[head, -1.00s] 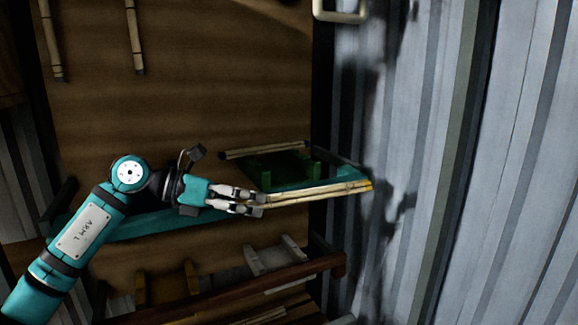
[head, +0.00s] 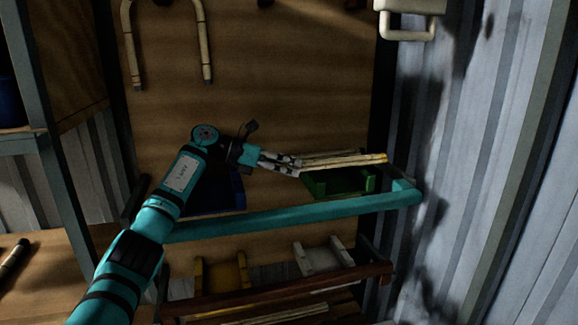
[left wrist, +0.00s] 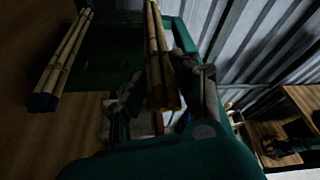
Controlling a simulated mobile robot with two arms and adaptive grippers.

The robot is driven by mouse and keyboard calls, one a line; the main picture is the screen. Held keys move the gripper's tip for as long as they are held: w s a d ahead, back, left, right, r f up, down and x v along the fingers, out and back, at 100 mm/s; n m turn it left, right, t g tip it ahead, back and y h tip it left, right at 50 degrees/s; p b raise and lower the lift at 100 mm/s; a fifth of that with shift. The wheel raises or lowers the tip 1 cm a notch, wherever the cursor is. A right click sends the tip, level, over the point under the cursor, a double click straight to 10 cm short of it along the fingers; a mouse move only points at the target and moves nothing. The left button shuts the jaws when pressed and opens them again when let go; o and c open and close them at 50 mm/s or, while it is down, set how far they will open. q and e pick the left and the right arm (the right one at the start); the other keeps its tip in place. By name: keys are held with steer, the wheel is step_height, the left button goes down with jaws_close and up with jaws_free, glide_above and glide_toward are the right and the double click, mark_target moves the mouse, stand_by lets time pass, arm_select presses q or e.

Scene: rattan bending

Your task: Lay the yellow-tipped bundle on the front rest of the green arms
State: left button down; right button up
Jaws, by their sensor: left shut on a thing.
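The yellow-tipped bundle (head: 345,161) is several pale rods tied together, its yellow end pointing right in the head view. My left gripper (head: 296,169) is shut on it near its left end. The bundle is roughly level and appears over the green arms (head: 341,183), but I cannot tell whether it touches them. In the left wrist view the bundle (left wrist: 158,50) runs away between the fingers of the left gripper (left wrist: 166,92). A blue-tipped bundle (left wrist: 62,60) lies beside it, apart, over the dark green surface. The front rest is partly hidden. My right gripper is not in view.
A teal rail (head: 290,219) runs in front of the green arms. Blue arms (head: 222,196) are to their left. Yellow arms (head: 222,275) and pale arms (head: 322,258) sit lower. A bent rod (head: 204,45) hangs on the board. Corrugated wall (head: 480,190) closes the right side.

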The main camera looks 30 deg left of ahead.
arm_select(q)
steer(key=f+p, duration=0.1)
steer(key=w+f+p, duration=0.1)
steer(key=a+f+p, duration=0.1)
steer(key=shift+w+a+f, duration=0.1)
steer(key=shift+w+f, duration=0.2)
steer(key=shift+f, duration=0.15)
steer(key=c, duration=1)
jaws_free()
steer(key=shift+b+v, duration=2.4)
steer(key=shift+v, duration=3.65)
